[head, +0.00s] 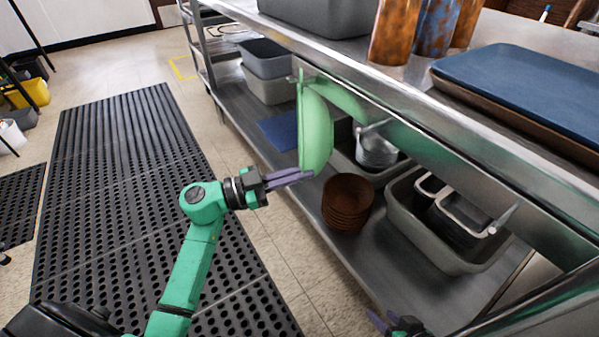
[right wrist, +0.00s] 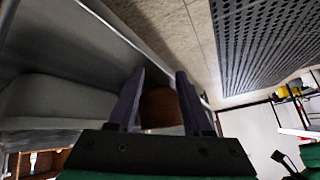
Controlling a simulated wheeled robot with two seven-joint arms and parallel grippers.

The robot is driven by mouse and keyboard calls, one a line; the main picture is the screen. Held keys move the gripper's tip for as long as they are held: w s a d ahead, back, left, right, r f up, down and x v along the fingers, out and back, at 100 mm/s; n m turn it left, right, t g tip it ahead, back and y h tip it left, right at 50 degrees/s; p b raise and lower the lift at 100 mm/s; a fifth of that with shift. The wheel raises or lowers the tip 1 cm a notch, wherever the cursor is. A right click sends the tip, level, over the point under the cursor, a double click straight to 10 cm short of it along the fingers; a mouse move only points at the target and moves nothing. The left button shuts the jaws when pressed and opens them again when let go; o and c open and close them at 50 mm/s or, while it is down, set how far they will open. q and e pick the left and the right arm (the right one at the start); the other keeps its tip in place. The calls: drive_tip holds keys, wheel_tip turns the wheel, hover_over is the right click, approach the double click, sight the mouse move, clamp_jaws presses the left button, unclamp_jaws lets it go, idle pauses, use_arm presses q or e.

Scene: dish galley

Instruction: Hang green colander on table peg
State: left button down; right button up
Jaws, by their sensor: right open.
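The green colander (head: 316,130) is upright, edge-on to the head view, at the front edge of the steel table (head: 365,95). Its top is at a small peg (head: 296,78) on that edge; I cannot tell whether it hangs on it. My left gripper (head: 300,176) is at the colander's lower end, with its purple fingers close together. Whether they grip the rim or only lie beside it is unclear. My right gripper (head: 385,323) is at the bottom of the head view, apart from the colander. In the right wrist view its fingers (right wrist: 160,92) are open and empty.
Two more pegs (head: 372,127) (head: 503,218) stick out along the table edge. The lower shelf (head: 385,270) holds stacked brown bowls (head: 347,198), grey tubs (head: 445,245) and a blue item (head: 279,131). Blue trays (head: 530,85) and cups (head: 398,30) stand on top. The matted floor (head: 120,180) is clear.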

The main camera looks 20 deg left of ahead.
use_arm(q)
drive_tip(key=c, duration=1)
unclamp_jaws()
